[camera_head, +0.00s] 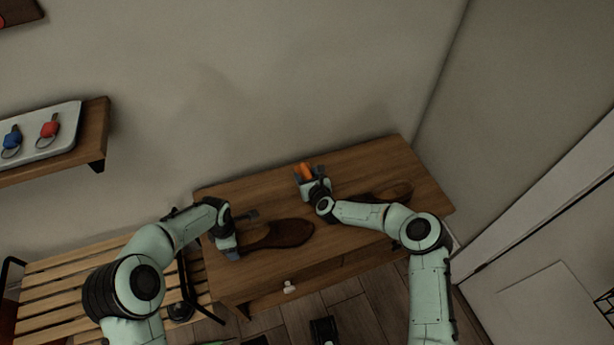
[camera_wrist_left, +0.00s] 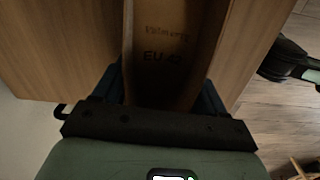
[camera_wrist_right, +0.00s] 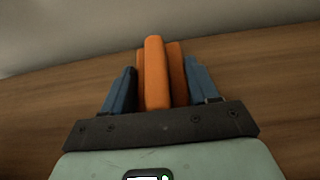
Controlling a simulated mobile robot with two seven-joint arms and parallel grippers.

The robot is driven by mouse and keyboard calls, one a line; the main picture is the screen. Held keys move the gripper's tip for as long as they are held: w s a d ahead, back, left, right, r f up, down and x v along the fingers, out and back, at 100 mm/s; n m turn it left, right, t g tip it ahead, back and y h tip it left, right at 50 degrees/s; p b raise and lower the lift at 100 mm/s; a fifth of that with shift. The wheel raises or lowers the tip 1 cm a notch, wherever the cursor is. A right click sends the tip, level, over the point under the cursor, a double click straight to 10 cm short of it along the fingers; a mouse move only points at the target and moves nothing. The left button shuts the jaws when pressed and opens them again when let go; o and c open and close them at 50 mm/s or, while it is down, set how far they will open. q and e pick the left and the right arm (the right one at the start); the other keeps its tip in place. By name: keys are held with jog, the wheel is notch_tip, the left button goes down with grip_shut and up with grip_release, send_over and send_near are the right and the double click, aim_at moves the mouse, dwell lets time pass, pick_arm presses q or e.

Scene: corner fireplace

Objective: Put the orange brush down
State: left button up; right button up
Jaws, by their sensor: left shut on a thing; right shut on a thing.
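The orange brush (camera_head: 305,170) is at the back of the wooden table (camera_head: 350,160). My right gripper (camera_head: 309,181) is shut on it; in the right wrist view the brush (camera_wrist_right: 154,75) stands between the two blue fingers (camera_wrist_right: 160,90). I cannot tell whether it touches the table top. My left gripper (camera_head: 232,243) is at the table's left side, shut on a brown shoe (camera_head: 285,233). In the left wrist view the shoe's printed insole (camera_wrist_left: 165,50) lies between the fingers (camera_wrist_left: 165,95).
A second brown shoe (camera_head: 397,190) lies at the table's right, partly behind my right arm. A slatted bench (camera_head: 60,295) stands at the left. A wall shelf (camera_head: 95,130) holds a white tray (camera_head: 70,120) with blue and red keys.

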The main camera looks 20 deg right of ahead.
jog(key=shift+f, duration=0.2)
jog(key=o, duration=1.2)
jog(key=shift+r, duration=0.2)
jog(key=v, duration=1.2)
jog(key=shift+f, duration=0.1)
